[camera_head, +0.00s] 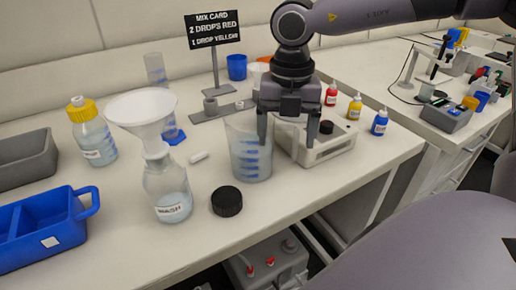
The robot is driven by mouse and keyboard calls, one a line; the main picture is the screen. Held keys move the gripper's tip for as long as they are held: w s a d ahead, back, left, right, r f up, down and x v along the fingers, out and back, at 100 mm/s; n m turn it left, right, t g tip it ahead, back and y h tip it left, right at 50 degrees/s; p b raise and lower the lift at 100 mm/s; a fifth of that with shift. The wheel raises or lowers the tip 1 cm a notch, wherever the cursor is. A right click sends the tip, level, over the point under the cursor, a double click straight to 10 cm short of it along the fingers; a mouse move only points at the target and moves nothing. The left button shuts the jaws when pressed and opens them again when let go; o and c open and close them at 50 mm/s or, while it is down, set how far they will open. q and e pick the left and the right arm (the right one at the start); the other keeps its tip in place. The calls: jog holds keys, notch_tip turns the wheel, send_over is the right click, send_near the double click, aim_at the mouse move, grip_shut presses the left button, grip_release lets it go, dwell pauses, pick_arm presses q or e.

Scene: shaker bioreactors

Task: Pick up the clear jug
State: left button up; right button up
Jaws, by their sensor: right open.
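The clear jug (246,158) stands upright on the white bench, with blue graduation marks on its side and a white rim. My right gripper (288,132) comes down from above at the jug's right side. It is open and points downward. Its left finger overlaps the jug's upper right part in the camera_head view, and its right finger is over the white device. I cannot tell whether the left finger is inside the jug or in front of it, or whether they touch. My left gripper is not in view.
A flask (168,190) with a white funnel (140,108) and a black cap (226,201) stand left of the jug. A white device (330,146) stands close right. Red (331,95), yellow (355,107) and blue (379,123) bottles stand behind it. The front bench edge is clear.

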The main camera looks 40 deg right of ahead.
jog(key=c, duration=1.5)
jog(key=shift+r, duration=0.15)
